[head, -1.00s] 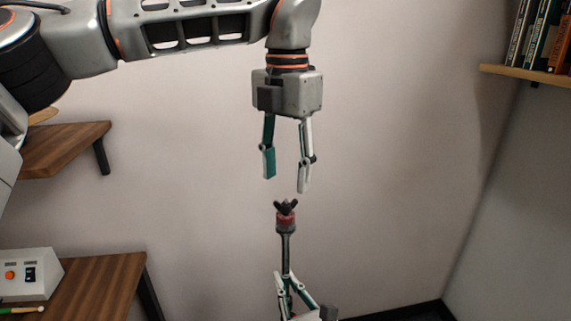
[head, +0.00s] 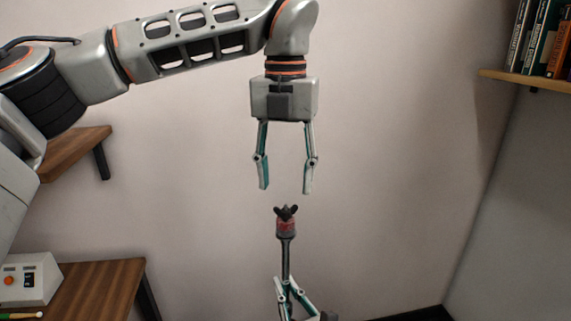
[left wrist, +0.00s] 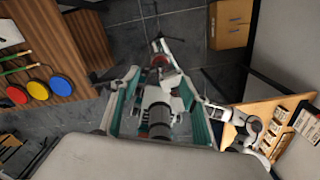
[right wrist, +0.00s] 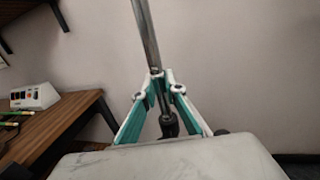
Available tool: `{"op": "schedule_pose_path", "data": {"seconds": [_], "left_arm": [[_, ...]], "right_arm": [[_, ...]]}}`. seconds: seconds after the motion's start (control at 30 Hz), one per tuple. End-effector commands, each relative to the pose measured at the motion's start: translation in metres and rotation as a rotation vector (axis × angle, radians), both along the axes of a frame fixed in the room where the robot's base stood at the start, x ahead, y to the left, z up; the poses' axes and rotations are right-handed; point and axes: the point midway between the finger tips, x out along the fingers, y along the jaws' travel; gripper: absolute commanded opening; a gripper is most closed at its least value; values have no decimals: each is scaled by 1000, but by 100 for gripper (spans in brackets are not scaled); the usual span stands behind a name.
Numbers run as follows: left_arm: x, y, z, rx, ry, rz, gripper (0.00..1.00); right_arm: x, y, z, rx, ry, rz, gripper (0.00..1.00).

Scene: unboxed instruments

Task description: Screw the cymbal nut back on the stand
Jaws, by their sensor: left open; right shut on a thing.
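The dark cymbal nut (head: 286,211), with its wings up, sits at the top of the stand, just above a red felt (head: 286,225). The stand's thin dark rod (head: 286,258) is upright. My left gripper (head: 285,191) points down above the nut, open and empty, its two fingers apart on either side of the stand's line. In the left wrist view the red felt (left wrist: 160,60) shows between the fingers; the nut is hard to make out there. My right gripper (head: 285,283) is shut around the rod below the felt. The rod (right wrist: 146,35) also rises from its fingers in the right wrist view.
A wooden table (head: 100,285) at the lower left carries a white box (head: 28,283) with an orange button. A wooden shelf (head: 75,152) is above it, and a bookshelf (head: 520,80) is at the upper right. Space around the stand's top is clear.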

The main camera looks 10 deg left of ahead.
Motion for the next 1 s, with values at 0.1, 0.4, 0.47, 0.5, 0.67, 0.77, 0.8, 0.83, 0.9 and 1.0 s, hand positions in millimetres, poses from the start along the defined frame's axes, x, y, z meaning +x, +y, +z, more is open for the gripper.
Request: {"op": "schedule_pose_path", "data": {"seconds": [0.1, 0.4, 0.47, 0.5, 0.67, 0.77, 0.8, 0.83, 0.9, 1.0], "left_arm": [[-1, 0, -20, -1, 3, -4, 46], [-1, 0, -52, -1, 1, -2, 46], [0, 0, -54, -1, 0, -2, 46], [0, 0, -55, -1, -1, -2, 46], [0, 0, -56, -1, -1, -1, 46], [0, 0, -56, -1, -1, -1, 46], [0, 0, -56, -1, -1, -1, 41], [0, 0, -56, -1, -1, -1, 33], [0, 0, -56, -1, -1, -1, 15], [0, 0, -56, -1, 0, -1, 4]], "right_arm": [[1, 0, 2, 1, -4, -1, 0], [1, 0, 2, 1, -4, -1, 0], [1, 0, 2, 1, -4, -1, 0], [1, 0, 2, 1, -4, -1, 0], [1, 0, 2, 1, -4, -1, 0], [1, 0, 2, 1, -4, -1, 0], [1, 0, 2, 1, -4, -1, 0], [1, 0, 2, 1, -4, -1, 0], [1, 0, 2, 1, -4, -1, 0], [1, 0, 2, 1, -4, -1, 0]]}}
